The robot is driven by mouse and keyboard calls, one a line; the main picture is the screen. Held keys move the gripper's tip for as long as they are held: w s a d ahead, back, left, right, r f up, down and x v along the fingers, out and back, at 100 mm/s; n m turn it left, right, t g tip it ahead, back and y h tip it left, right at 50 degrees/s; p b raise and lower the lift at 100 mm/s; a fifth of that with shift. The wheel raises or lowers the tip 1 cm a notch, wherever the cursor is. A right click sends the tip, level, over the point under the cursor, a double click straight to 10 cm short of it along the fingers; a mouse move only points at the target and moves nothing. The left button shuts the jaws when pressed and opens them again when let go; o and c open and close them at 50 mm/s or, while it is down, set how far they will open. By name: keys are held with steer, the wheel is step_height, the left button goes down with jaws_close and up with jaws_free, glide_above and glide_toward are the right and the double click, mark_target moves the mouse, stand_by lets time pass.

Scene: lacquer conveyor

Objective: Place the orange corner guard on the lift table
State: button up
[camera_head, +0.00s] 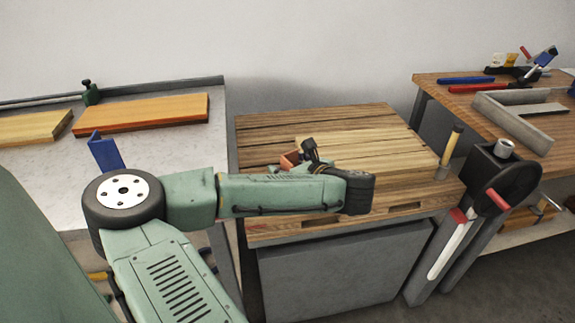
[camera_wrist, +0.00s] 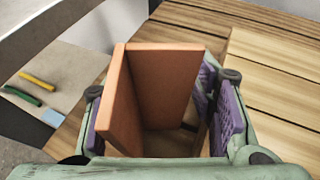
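The orange corner guard (camera_wrist: 168,75) is an L-shaped piece of two flat plates. In the wrist view it stands between the purple finger pads of my gripper (camera_wrist: 160,118), which is shut on it. In the head view only a small part of the guard (camera_head: 290,160) shows behind my arm, with my gripper (camera_head: 298,160) over the wood-topped table. That table, seemingly the lift table (camera_head: 262,122), has a slatted wooden top and a grey body below. I cannot tell whether the guard touches the wood.
A lighter plank stack (camera_head: 385,150) covers the right of the wooden top. A blue corner guard (camera_head: 105,152) and orange board (camera_head: 145,112) are on the left bench (camera_head: 190,150). A dark clamp-like device (camera_head: 490,175) stands at right, before a workbench (camera_head: 440,85) with tools.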

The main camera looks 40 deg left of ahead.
steer(key=shift+o, duration=0.7)
steer(key=shift+r, duration=0.15)
steer(key=b+v, duration=0.2)
steer(key=v, duration=1)
